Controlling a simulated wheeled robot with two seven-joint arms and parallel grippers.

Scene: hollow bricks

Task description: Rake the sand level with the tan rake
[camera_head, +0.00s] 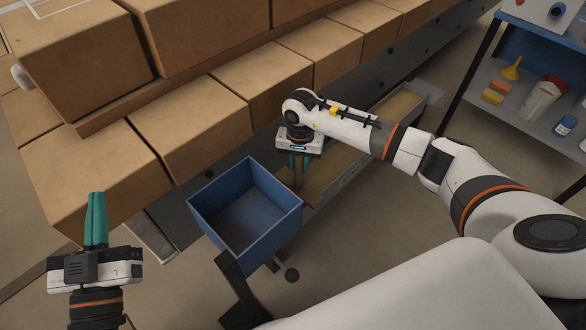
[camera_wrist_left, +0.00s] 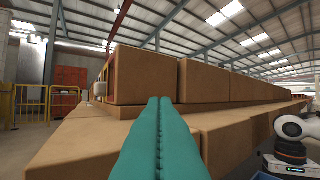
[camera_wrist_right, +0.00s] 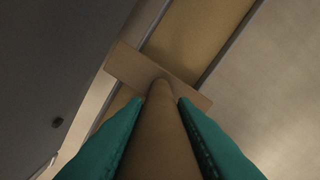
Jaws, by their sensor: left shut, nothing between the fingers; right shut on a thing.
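My right gripper (camera_head: 298,168) points down over the near part of a long grey trough. In the right wrist view its teal fingers are shut on the tan rake (camera_wrist_right: 157,135) by its handle. The rake's flat head (camera_wrist_right: 130,68) lies crosswise over the trough; I cannot tell whether it touches the sand. The tan sand (camera_wrist_right: 195,35) stretches beyond the head and also shows in the head view (camera_head: 398,106). My left gripper (camera_head: 96,196) is shut and empty, pointing up beside the bricks; its closed fingers fill the middle of the left wrist view (camera_wrist_left: 160,105).
A blue open bin (camera_head: 283,222) stands just left of the trough's near end. Large brown bricks (camera_head: 188,120) are stacked along the upper left. A shelf (camera_head: 480,98) with a yellow funnel (camera_head: 512,70), sponges and bottles stands at right. Bare floor lies below the trough.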

